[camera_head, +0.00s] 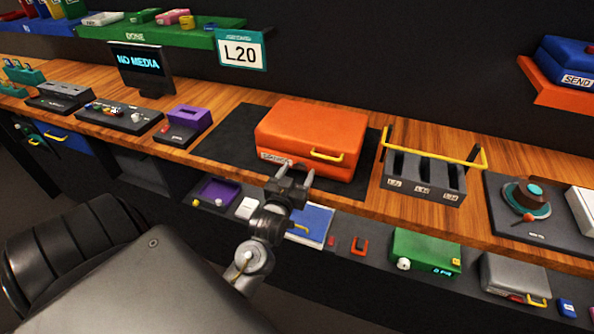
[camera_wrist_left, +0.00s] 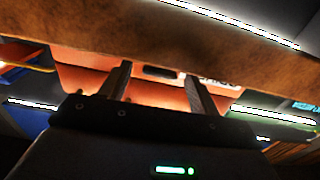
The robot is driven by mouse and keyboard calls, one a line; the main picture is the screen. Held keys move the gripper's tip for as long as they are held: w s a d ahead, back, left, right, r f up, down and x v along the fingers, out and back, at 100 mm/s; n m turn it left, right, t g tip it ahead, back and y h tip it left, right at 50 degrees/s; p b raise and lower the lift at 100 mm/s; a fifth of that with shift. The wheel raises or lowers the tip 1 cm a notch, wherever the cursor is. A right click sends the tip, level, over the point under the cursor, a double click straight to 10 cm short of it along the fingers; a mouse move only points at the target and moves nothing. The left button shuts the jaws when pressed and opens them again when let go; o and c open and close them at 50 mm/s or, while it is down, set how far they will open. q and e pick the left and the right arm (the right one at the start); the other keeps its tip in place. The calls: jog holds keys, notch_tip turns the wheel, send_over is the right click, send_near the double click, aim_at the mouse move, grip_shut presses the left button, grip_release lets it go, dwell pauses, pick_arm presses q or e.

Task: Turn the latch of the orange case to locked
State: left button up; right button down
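The orange case (camera_head: 312,130) lies closed on a dark mat on the wooden bench. Its front has a white label (camera_head: 272,156) at the left and a yellow bar handle (camera_head: 327,155) at the right. My left gripper (camera_head: 299,171) is just in front of the case front, between label and handle, its two fingers apart with nothing held. In the left wrist view the case (camera_wrist_left: 82,68) is behind the open fingers (camera_wrist_left: 158,74), and a small dark slot-like part (camera_wrist_left: 160,72) shows between them. I cannot make out the latch's setting. My right gripper is out of view.
A rack with a yellow bar (camera_head: 425,178) stands right of the case, and a purple-topped device (camera_head: 190,118) stands left. The bench's front edge runs below the gripper. A lower shelf holds a blue panel (camera_head: 316,225) and a green box (camera_head: 425,250).

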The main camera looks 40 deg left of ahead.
pick_arm(q)
jog(key=shift+s+d+f, duration=0.1)
jog(key=shift+s+d, duration=0.1)
jog(key=shift+s, duration=0.3)
jog(key=b+v, duration=0.2)
jog(key=v, duration=0.7)
jog(key=shift+s, duration=0.35)
jog(key=shift+d, duration=0.15)
